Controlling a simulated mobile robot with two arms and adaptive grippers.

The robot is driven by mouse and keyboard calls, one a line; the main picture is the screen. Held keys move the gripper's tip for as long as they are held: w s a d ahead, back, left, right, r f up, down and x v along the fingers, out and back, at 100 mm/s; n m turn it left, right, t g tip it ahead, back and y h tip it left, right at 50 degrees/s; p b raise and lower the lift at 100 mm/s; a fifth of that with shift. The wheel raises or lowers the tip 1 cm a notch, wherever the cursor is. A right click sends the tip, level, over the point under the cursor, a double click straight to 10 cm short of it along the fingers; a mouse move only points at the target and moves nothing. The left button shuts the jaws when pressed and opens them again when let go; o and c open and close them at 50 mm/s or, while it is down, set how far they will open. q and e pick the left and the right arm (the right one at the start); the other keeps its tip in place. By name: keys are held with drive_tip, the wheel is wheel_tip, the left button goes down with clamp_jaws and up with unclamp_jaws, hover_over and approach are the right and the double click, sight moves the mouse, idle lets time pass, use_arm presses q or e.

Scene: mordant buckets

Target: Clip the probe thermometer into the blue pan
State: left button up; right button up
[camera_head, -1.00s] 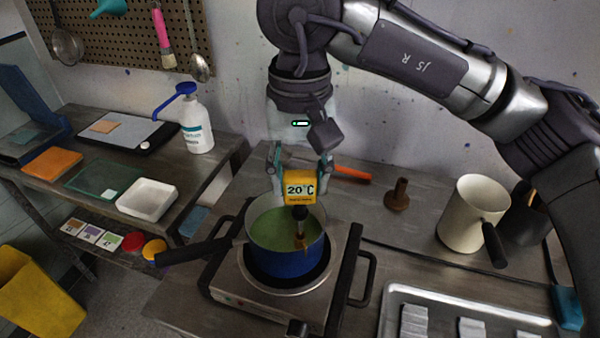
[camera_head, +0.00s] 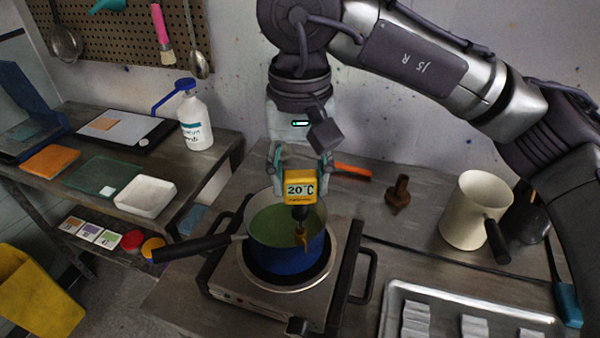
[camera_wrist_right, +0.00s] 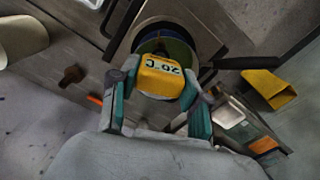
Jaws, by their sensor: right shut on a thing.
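The probe thermometer (camera_head: 300,187) has a yellow head that reads 20°C and a dark stem with a brownish clip. My right gripper (camera_head: 301,168) is shut on its head, above the blue pan (camera_head: 285,257). The stem and clip hang over the near right part of the pan; I cannot tell whether the clip grips the rim. The pan holds green liquid and stands on a hotplate, its black handle pointing left. The right wrist view shows the yellow head (camera_wrist_right: 161,76) between the fingers (camera_wrist_right: 158,97), hiding most of the pan. My left gripper is not in view.
The hotplate (camera_head: 228,285) stands on the bench. A cream jug (camera_head: 468,212), a brown peg-like object (camera_head: 399,191) and a metal tray (camera_head: 388,318) are to the right. A side table at left holds a white bottle (camera_head: 195,120) and a white dish (camera_head: 146,196).

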sight(300, 196)
drive_tip(key=shift+f, duration=0.2)
drive_tip(key=shift+f+b, duration=0.45)
drive_tip(key=shift+b, duration=0.2)
drive_tip(key=shift+f, duration=0.15)
drive_tip(key=shift+f+b, duration=0.4)
drive_tip(key=shift+b, duration=0.15)
drive_tip(key=shift+f, duration=0.15)
idle(0.5)
drive_tip(key=shift+f+b, duration=0.5)
drive_tip(key=shift+b, duration=0.1)
drive_tip(key=o, duration=1.2)
